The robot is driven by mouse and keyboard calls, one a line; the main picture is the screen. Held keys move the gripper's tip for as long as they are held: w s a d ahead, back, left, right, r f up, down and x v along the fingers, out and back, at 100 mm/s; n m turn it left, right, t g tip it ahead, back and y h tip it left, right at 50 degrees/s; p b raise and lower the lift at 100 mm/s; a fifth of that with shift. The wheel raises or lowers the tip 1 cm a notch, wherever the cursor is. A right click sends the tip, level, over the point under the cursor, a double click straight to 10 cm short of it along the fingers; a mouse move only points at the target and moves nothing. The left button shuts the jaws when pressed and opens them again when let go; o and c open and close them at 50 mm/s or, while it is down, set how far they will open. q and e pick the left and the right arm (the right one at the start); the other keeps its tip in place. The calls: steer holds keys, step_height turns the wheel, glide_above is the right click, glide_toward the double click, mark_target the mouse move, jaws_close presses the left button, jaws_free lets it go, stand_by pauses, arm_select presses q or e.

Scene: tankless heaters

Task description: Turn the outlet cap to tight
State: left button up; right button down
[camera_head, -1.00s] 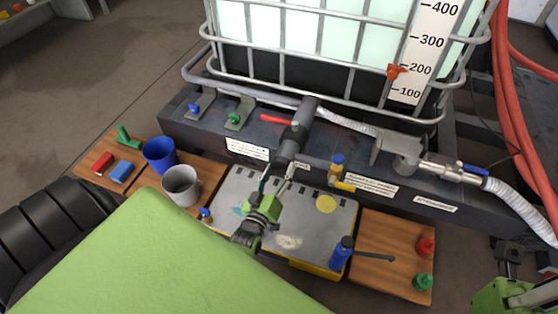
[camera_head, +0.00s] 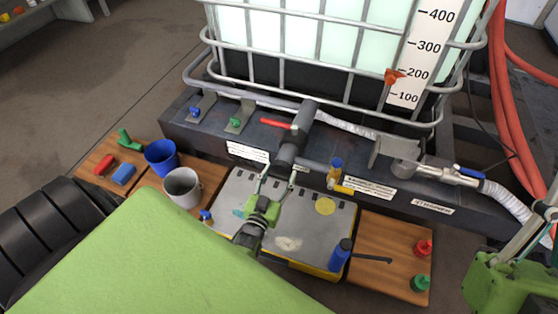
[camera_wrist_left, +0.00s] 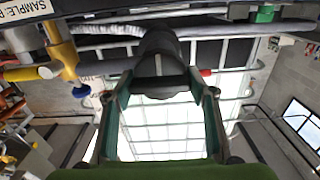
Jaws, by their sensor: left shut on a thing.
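The dark outlet cap (camera_head: 286,157) is at the near, lower end of the black outlet pipe (camera_head: 304,116), below the white caged tank. My left gripper (camera_head: 278,178) reaches up to it from the front, with one finger on each side of the cap. In the left wrist view the cap (camera_wrist_left: 159,88) sits between the two fingers, and my left gripper (camera_wrist_left: 160,95) is shut on it. The cap's far side is hidden. Part of my right gripper (camera_head: 525,238) shows at the right edge, cut off by the frame and away from the cap.
A red lever (camera_head: 275,123) sticks out left of the pipe. A yellow-and-blue sample valve (camera_head: 335,174) is close on the right. Below lie a grey-topped case (camera_head: 300,215) and a blue bottle (camera_head: 340,255). Blue (camera_head: 160,158) and grey (camera_head: 182,187) cups stand left.

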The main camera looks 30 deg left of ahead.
stand_by(0.3)
arm_select(q)
steer(key=o, duration=1.1)
steer(key=v, duration=1.2)
steer(key=shift+f, duration=0.1)
